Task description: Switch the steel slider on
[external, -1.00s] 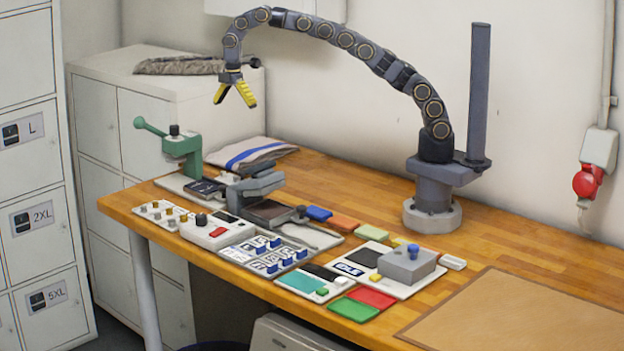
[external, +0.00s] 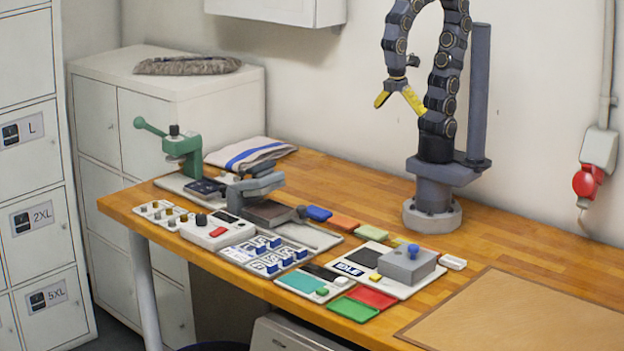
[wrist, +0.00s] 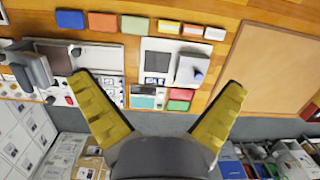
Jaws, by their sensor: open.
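A white panel (external: 163,212) with several small metal-looking knobs lies at the front left corner of the bench. Which knob is the steel slider, and its position, are too small to tell. Part of this panel seems to show at the left edge of the wrist view. My gripper (external: 398,99) has yellow fingers, spread open and empty. It hangs high above the bench, close to my base and far to the right of the panel. In the wrist view the open fingers (wrist: 159,82) frame the bench's devices below.
A white box with a red button (external: 216,231) stands beside the panel, near a board with blue switches (external: 270,255). A green lever press (external: 182,148) and grey vise (external: 256,184) rise behind. A grey block with blue knob (external: 408,264) stands right.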

